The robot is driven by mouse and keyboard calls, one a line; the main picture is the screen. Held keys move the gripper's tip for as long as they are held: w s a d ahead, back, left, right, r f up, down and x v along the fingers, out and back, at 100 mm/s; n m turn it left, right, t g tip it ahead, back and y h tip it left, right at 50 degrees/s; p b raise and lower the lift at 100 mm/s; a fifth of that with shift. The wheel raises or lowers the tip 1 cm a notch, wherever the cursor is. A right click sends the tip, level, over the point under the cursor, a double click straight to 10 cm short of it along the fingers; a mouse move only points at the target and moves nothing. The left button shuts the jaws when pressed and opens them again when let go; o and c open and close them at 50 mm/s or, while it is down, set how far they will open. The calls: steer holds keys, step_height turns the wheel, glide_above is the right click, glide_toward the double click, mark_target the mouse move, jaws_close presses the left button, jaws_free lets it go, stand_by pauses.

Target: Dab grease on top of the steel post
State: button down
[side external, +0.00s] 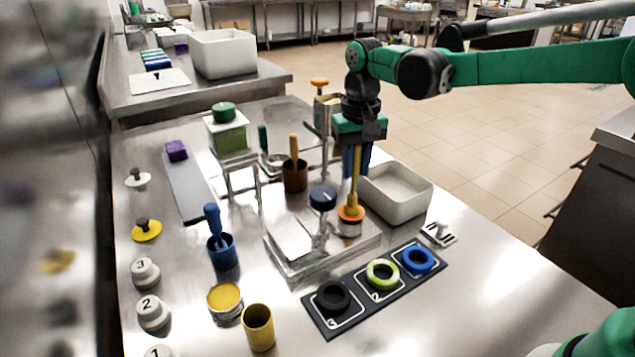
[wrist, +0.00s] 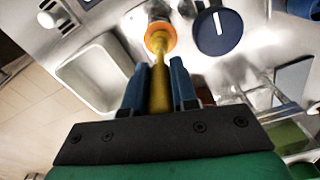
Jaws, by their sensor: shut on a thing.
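My gripper (side external: 355,160) points down and is shut on the yellow handle of a brush-like tool (side external: 355,178). In the wrist view the handle (wrist: 159,88) runs between the two blue fingers. The tool's lower end has a wide orange collar (wrist: 160,38). A short steel post (side external: 349,229) on the steel base plate shows directly below the collar. The tool's tip is hidden, so I cannot tell whether it touches the post top. An open tin of yellow grease (side external: 225,296) stands at the front left. A yellow cup (side external: 258,328), apparently empty, stands beside it.
A dark-blue knob (side external: 322,197) stands close left of the tool, and a white bin (side external: 397,191) close right. A black tray (side external: 376,288) with black, green and blue rings lies in front. A brown cup and a blue cup (side external: 222,250) hold other tools.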

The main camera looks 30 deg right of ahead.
stand_by(0.4)
steer(key=shift+r, duration=3.5)
